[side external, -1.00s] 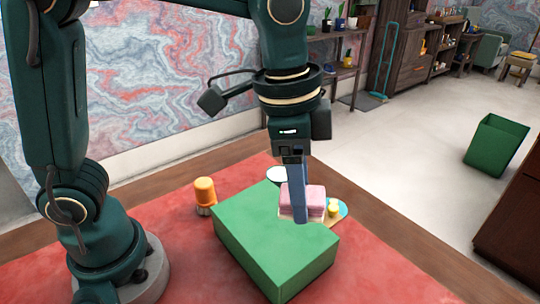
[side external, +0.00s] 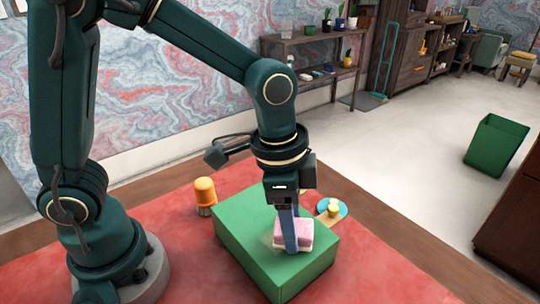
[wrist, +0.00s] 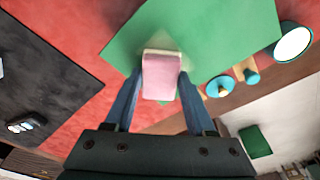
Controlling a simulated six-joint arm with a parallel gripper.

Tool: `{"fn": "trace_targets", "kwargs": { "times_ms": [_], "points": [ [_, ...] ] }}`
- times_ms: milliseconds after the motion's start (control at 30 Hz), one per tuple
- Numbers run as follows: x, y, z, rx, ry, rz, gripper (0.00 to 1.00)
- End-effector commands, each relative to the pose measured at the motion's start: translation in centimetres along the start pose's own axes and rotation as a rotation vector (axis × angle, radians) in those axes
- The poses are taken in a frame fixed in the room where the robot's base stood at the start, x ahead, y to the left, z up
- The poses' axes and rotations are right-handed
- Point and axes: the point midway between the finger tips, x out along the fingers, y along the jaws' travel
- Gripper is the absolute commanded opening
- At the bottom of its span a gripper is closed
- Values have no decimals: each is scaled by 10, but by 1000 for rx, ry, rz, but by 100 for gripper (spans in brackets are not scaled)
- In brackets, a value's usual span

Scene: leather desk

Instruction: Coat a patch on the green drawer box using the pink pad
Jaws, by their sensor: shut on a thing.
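The green drawer box (side external: 250,222) sits on the red desk mat, its flat top facing up. My gripper (side external: 289,246) is over its right part, shut on the pink pad (side external: 305,232). The pad is a pink block with a paler underside, held low against the box top; I cannot tell for sure whether they touch. In the wrist view the pad (wrist: 160,78) is between the two blue fingers, over the green box (wrist: 205,25). A faint pale smear shows on the box beside the pad.
An orange-topped object (side external: 205,191) stands left behind the box. A blue round dish (side external: 341,207) with a yellow piece lies behind it to the right. The wrist view also shows a white-topped round container (wrist: 293,42). The red mat (side external: 375,270) is clear at front right.

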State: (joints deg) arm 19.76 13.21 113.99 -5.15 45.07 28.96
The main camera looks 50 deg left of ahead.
Motion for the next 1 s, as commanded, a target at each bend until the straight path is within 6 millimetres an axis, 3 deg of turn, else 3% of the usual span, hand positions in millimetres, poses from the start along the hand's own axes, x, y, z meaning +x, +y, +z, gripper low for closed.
{"fn": "trace_targets", "kwargs": {
  "times_ms": [1000],
  "points": [
    [-8,-64,66,-4,1,0,3]
  ]
}}
